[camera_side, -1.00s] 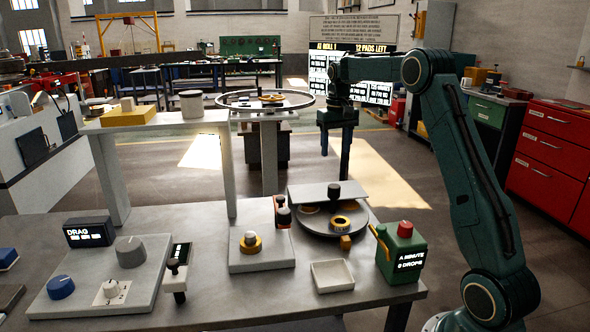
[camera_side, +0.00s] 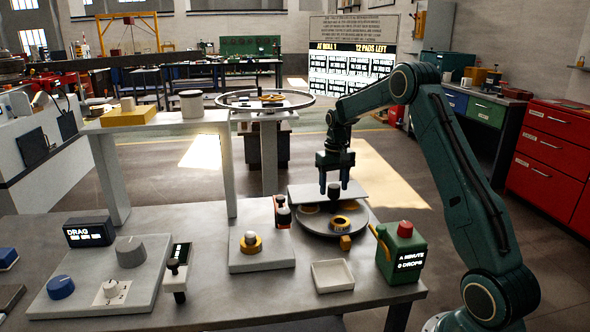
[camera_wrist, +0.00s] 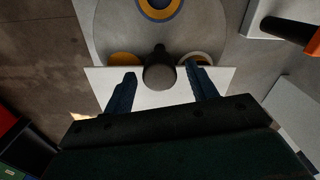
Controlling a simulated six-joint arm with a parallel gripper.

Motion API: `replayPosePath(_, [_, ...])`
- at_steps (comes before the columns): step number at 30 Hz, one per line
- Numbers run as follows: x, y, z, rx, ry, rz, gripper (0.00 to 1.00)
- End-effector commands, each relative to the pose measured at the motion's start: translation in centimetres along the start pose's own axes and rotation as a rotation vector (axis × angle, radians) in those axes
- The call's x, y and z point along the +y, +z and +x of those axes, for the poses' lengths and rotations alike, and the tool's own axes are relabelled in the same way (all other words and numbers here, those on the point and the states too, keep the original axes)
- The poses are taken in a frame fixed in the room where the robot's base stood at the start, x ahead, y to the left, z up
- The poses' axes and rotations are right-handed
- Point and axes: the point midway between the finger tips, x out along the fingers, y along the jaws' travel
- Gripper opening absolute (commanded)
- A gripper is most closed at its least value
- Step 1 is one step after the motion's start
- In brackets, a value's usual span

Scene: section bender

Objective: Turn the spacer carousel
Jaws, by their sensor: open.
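The spacer carousel is a round grey turntable (camera_side: 312,228) on the bench, partly covered by a flat light-grey plate (camera_side: 308,195). A dark knob (camera_side: 333,191) stands up from the plate. Yellow-orange rings (camera_side: 341,222) lie on the turntable. My gripper (camera_side: 334,191) is open and points down at the plate. In the wrist view its two blue fingers (camera_wrist: 161,86) are on either side of the dark knob (camera_wrist: 159,77), with gaps showing. I cannot tell how far the fingertips are above the plate. The rings are partly hidden under the plate.
A green box with a red knob (camera_side: 405,228) stands right of the turntable. A white tray (camera_side: 332,275) lies in front. A grey block with a yellow ring (camera_side: 262,249) and a red-and-black part (camera_side: 283,212) are to the left. The bench front is partly clear.

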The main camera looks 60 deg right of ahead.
Motion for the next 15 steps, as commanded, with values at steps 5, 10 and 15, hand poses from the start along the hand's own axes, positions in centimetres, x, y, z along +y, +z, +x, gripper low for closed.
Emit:
replayPosePath(5, [0.00,0.03,0.90,0.000,0.000,0.000,0.57])
replayPosePath(10, [0.00,0.03,1.03,0.000,0.000,0.000,0.57])
replayPosePath(15, [0.00,0.03,1.01,0.000,0.000,0.000,0.49])
